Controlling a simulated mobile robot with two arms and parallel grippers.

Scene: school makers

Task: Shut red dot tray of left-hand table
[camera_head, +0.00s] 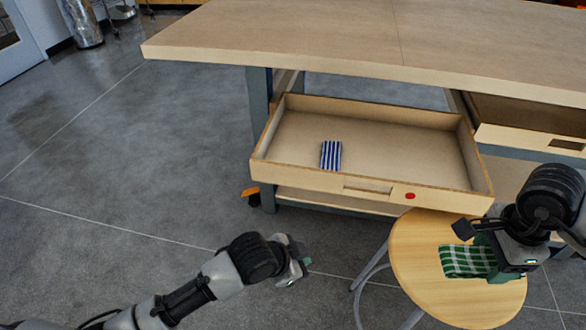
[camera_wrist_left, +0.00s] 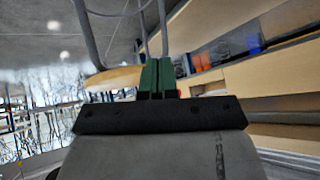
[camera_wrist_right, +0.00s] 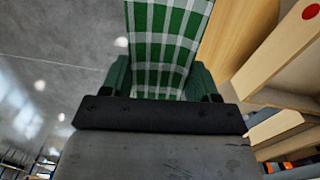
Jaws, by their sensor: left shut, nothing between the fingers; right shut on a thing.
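The red dot tray (camera_head: 290,178) is a shallow wooden drawer pulled out from under the wooden table (camera_head: 300,35). Its front has a slot handle and a red dot (camera_head: 410,196), which also shows in the right wrist view (camera_wrist_right: 311,11). A blue-and-white striped item (camera_head: 331,155) lies inside. My left gripper (camera_head: 300,268) is shut and empty, low in front of the tray; its closed fingers show in the left wrist view (camera_wrist_left: 157,76). My right gripper (camera_head: 492,262) is shut on a green checkered cloth (camera_head: 462,262), which also shows in the right wrist view (camera_wrist_right: 165,45).
A round wooden stool (camera_head: 425,270) stands in front of the tray's right end, below the cloth; I cannot tell whether they touch. A second drawer (camera_head: 530,142) at the right is partly pulled out. The floor (camera_head: 110,180) to the left is clear.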

